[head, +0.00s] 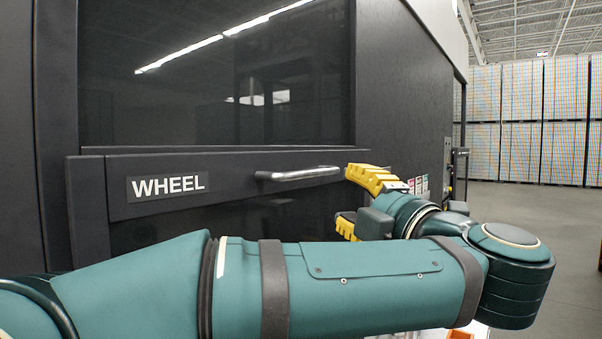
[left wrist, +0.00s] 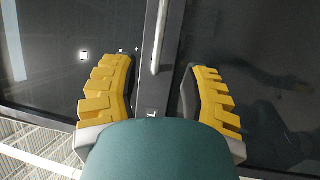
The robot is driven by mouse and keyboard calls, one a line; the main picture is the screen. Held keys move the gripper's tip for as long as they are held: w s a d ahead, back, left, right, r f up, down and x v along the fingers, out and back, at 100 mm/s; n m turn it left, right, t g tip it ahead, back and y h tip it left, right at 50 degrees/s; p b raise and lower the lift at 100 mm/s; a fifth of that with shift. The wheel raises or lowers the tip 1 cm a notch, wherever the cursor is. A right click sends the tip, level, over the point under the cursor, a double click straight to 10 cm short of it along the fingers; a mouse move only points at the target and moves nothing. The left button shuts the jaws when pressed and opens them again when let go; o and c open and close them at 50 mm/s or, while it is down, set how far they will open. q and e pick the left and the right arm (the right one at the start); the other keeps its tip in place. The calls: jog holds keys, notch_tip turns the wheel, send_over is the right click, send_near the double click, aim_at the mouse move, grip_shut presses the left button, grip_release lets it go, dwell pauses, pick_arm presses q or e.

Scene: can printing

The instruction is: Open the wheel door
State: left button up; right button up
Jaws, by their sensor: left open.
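The wheel door (head: 120,235) is a dark panel with a white "WHEEL" label (head: 168,186) on its upper bar. A silver bar handle (head: 298,175) sticks out from that bar, to the right of the label. My left gripper (head: 350,200) has yellow fingers and is open at the handle's right end. In the left wrist view the handle (left wrist: 160,40) lies ahead, between the lines of the two open fingers (left wrist: 153,95). I cannot tell whether a finger touches it. The door looks shut. My right gripper is not in view.
A dark glass window (head: 215,75) sits above the door bar. My left arm spans the lower front of the head view and hides the lower door. Open grey floor (head: 545,215) lies to the right, with tall stacked pallets (head: 520,120) at the back.

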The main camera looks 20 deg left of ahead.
aim_at(309, 175)
pick_arm(q)
jog(key=p+x, duration=0.2)
jog(key=x, duration=1.1)
jog(key=shift+w, duration=0.15)
grip_shut()
